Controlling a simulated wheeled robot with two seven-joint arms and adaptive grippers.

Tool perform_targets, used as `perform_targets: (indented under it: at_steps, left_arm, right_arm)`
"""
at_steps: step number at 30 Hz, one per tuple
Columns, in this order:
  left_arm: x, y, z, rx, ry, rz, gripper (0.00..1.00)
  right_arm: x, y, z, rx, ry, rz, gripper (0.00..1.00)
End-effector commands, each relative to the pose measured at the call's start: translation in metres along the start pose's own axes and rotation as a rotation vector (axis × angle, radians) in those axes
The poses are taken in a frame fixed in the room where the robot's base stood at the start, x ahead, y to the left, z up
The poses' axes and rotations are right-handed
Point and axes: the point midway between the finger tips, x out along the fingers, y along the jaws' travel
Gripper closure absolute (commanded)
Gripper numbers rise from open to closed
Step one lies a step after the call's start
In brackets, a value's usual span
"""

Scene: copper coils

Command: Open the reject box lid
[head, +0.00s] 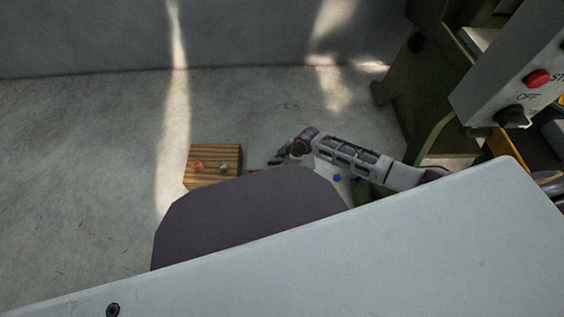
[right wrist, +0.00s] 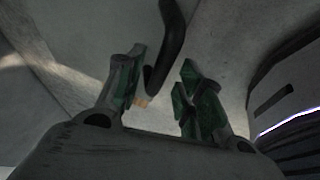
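No box with a clearly recognisable lid can be made out in the head view. My right gripper (head: 276,160) is low over the floor at the middle of the head view, its arm coming in from the right. In the right wrist view my right gripper (right wrist: 160,88) is open, with green pads on its two separated fingers. A dark curved bar (right wrist: 169,48), like a handle, reaches down from the top edge to the gap between the fingers. I cannot tell whether it touches a finger or what it belongs to. My left gripper is not in view.
A wooden block or box (head: 214,178) with small orange and grey pieces sits left of the gripper. A green machine (head: 420,85) with a control panel (head: 512,80) and red button (head: 537,78) stands at right. The floor (head: 80,170) at left is clear.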

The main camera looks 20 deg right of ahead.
Motion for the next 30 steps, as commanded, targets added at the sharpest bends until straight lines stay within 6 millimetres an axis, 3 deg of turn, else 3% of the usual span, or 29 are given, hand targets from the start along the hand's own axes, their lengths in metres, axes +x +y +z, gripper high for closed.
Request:
perform_targets:
  at_steps: [9,18,30]
  left_arm:
    - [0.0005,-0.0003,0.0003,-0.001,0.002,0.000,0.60]
    - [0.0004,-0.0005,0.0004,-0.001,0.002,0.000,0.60]
    - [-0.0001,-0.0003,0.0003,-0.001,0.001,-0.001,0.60]
  right_arm:
    - [0.0009,0.0000,-0.0003,0.000,0.000,0.000,0.63]
    - [0.0009,-0.0001,-0.0004,0.000,0.000,0.000,1.00]
    - [0.0001,0.0000,-0.0006,0.001,0.000,-0.004,1.00]
